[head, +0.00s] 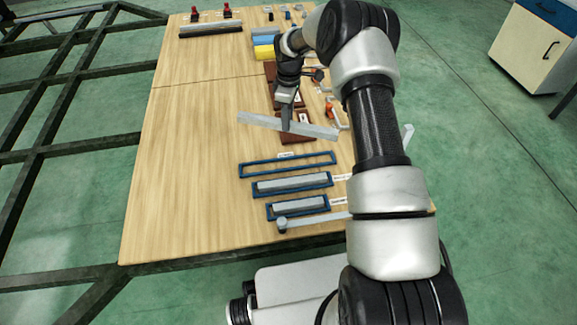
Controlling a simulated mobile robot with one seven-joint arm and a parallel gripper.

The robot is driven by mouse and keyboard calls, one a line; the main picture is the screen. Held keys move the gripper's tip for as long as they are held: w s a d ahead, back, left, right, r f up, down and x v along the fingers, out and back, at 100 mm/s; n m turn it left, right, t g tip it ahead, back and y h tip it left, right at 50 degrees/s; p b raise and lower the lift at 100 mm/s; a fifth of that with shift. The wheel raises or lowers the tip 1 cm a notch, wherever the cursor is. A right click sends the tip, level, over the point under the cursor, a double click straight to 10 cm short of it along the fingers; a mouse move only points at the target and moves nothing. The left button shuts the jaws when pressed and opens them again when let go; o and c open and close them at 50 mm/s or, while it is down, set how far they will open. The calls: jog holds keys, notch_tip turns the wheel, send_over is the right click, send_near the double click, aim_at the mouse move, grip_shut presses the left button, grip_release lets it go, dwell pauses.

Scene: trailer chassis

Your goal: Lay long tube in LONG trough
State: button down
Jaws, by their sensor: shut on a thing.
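My gripper (286,122) is shut on a long grey tube (315,130) near its middle. The tube is held above the table, slanting slightly down to the right in the head view. The longest blue-rimmed trough (288,171) lies nearer the camera than the tube and is empty. A middle trough (255,196) holds a grey tube (292,184). The shortest trough (271,217) holds a shorter grey tube (300,205). The label writing is too small to read.
The wooden table (190,150) is clear on its left half. Dark brown blocks, partly hidden, lie behind and below the held tube. Yellow and blue blocks (263,50) stand farther back. A grey bar with a round end (310,220) lies at the near edge.

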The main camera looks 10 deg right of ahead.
jog(key=f+n, duration=0.1)
jog(key=f, duration=0.4)
jog(key=w+f+n+b, duration=0.1)
jog(key=f+n, duration=0.1)
jog(key=f, duration=0.4)
jog(key=w+f+n+b, duration=0.1)
jog(key=f+n, duration=0.1)
jog(key=f, duration=0.4)
jog(key=shift+w+d, duration=0.2)
jog(key=shift+d, duration=0.05)
jog(key=shift+f+b, duration=0.65)
jog(key=shift+f, duration=1.7)
jog(key=shift+r, duration=0.1)
